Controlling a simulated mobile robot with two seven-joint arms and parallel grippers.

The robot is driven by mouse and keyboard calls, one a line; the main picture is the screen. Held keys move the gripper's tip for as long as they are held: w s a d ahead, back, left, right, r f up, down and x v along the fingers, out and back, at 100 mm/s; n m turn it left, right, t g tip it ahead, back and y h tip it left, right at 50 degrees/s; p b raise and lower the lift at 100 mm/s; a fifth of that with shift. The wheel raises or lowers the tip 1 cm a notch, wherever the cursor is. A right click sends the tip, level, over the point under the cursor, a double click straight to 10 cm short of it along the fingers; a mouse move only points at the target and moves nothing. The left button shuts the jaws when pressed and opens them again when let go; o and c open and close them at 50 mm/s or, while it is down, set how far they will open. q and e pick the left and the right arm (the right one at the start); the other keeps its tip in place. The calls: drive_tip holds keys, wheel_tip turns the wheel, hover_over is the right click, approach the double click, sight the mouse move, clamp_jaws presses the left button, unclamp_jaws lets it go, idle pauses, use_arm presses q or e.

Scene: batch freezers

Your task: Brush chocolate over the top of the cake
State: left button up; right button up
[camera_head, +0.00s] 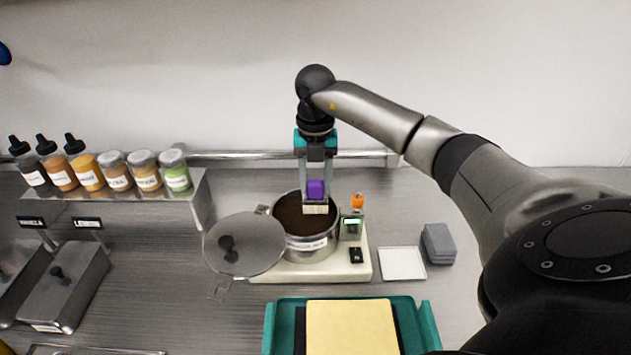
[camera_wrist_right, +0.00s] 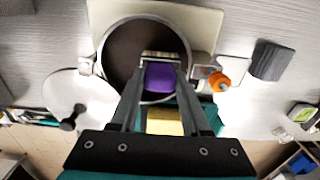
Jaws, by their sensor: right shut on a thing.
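My right gripper (camera_head: 316,186) points down over the steel pot (camera_head: 308,245) of dark chocolate (camera_head: 290,212). It is shut on the purple handle of a brush (camera_head: 315,189), which also shows in the right wrist view (camera_wrist_right: 160,78). The pale bristles (camera_head: 315,208) point down inside the pot's outline; I cannot tell if they touch the chocolate. The cake (camera_head: 350,328), a plain yellow slab with no chocolate visible on top, lies in a teal tray (camera_head: 428,325) in front of the pot. My left gripper is not in view.
The pot sits on a cream warmer (camera_head: 300,272) with a green display. A round lid (camera_head: 243,245) is at its left. A white square plate (camera_head: 402,263) and grey block (camera_head: 438,244) lie right. Bottles and jars stand on a steel shelf (camera_head: 130,190) at left.

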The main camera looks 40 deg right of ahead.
drive_tip(key=shift+f+b, duration=0.35)
drive_tip(key=shift+f, duration=0.2)
idle(0.4)
drive_tip(key=shift+s+f, duration=0.1)
idle(1.1)
wheel_tip(320, 180, up, 7)
drive_tip(key=p, duration=0.6)
idle(1.0)
